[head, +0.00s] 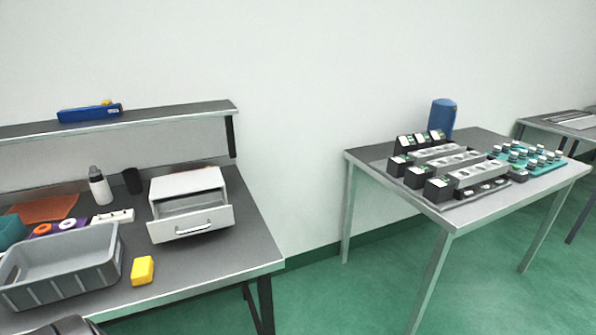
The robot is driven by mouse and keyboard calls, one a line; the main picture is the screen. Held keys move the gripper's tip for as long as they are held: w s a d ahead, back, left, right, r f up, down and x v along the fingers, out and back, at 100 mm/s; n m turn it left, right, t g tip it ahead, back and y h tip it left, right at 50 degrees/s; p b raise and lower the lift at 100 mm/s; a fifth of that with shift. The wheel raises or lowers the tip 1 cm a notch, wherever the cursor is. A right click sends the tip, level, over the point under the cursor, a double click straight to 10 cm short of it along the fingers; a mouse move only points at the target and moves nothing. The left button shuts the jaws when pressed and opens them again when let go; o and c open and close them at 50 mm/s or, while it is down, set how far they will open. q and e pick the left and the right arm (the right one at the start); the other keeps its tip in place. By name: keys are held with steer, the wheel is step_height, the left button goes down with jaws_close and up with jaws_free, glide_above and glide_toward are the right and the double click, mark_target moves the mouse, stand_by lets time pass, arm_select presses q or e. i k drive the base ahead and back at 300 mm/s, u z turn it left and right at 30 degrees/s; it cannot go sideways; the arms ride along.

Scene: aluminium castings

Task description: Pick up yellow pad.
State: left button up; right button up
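The yellow pad (142,270) is a small block lying on the left workbench (247,258), near its front edge. It sits just right of the grey bin (65,268) and apart from it. Nothing covers it. Neither of my grippers can be made out. A dark rounded shape at the bottom left edge may be part of my own body.
A white drawer unit (190,184) with its drawer pulled open stands behind the pad. A white bottle (99,187) and a black cup (132,181) stand further back. Bare bench lies right of the pad. A second table (467,216) with fixtures stands to the right.

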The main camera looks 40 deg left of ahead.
mark_target(143, 270)
steer(key=i, duration=2.15)
steer(key=u, duration=3.2)
